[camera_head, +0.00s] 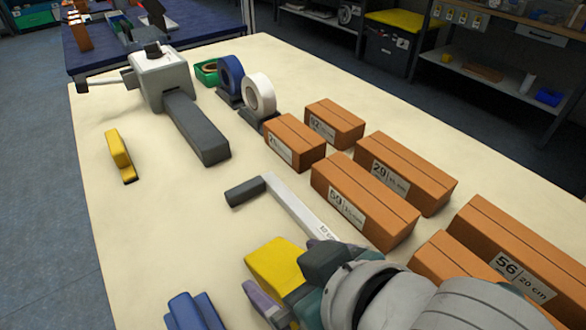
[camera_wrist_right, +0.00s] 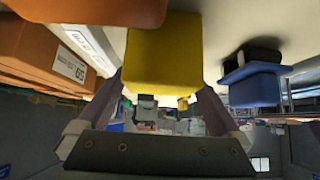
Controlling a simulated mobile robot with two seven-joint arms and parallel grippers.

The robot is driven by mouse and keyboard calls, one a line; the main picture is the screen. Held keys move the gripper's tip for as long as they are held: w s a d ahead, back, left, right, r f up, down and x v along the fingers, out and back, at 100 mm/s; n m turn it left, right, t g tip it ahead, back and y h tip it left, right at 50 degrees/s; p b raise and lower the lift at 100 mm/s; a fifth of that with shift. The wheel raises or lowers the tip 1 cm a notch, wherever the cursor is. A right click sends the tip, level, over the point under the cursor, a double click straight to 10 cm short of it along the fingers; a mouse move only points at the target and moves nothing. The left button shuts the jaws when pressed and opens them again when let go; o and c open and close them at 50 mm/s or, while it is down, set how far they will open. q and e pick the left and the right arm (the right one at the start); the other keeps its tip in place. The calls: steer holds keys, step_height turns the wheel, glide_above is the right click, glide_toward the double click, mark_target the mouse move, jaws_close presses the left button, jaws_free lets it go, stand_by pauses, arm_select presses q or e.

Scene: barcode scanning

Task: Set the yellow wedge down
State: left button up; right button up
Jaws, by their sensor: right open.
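The yellow wedge (camera_head: 274,262) is at the near middle of the cream table, and it also shows in the right wrist view (camera_wrist_right: 160,52). My right gripper (camera_head: 287,270) is open, with one finger on each side of the wedge. In the right wrist view the fingers (camera_wrist_right: 162,98) flank the wedge's near part. The pictures do not clearly show whether the wedge's underside rests on the table. My left gripper is not in view.
Several brown cartons (camera_head: 362,200) line the right side. A grey bar with a dark end (camera_head: 290,205) lies beside the wedge. A blue block (camera_head: 194,312) is at the near left. Another yellow piece (camera_head: 118,150) and a grey device (camera_head: 163,78) stand farther off. The left-middle tabletop is clear.

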steer(key=shift+b+x, duration=0.3)
steer(key=shift+x, duration=0.85)
steer(key=shift+r, duration=0.1)
jaws_close()
